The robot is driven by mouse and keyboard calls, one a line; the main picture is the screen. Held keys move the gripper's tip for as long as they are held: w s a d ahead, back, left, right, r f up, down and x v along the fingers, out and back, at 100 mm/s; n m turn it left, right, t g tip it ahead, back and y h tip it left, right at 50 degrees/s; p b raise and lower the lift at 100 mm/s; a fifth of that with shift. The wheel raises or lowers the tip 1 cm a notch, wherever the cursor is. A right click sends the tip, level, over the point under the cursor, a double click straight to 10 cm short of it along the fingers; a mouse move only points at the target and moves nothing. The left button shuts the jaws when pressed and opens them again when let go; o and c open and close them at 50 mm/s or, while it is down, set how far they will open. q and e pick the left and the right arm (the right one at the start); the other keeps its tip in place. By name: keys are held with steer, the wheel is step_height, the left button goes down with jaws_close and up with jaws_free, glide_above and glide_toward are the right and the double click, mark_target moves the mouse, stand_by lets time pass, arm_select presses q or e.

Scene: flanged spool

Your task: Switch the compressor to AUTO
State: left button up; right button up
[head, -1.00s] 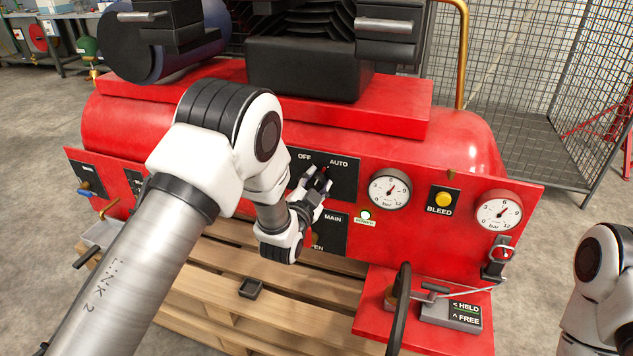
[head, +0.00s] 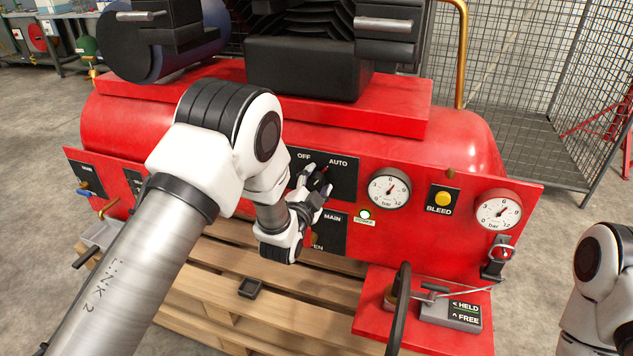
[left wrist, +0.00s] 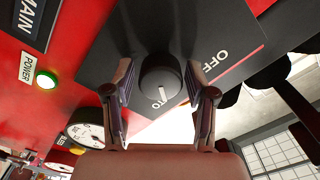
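The selector knob (left wrist: 160,78) is a dark round knob on a black plate (head: 345,185) marked OFF and AUTO. In the left wrist view its white pointer line is turned toward the AUTO lettering, which is partly hidden. My left gripper (head: 318,181) is in front of the knob in the head view. In the left wrist view its two fingers (left wrist: 161,108) stand open on either side of the knob, with a gap on each side. My right gripper is out of view; only part of my right arm shows at the right edge.
A lit green POWER lamp (head: 365,215), two gauges (head: 390,188) (head: 498,211) and a yellow BLEED button (head: 443,199) are on the red panel. The MAIN plate (head: 332,232) lies below the knob. A HELD/FREE block (head: 452,312) sits at the lower right.

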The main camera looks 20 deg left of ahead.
arm_select(q)
steer(key=s, duration=1.2)
steer(key=shift+a, duration=0.2)
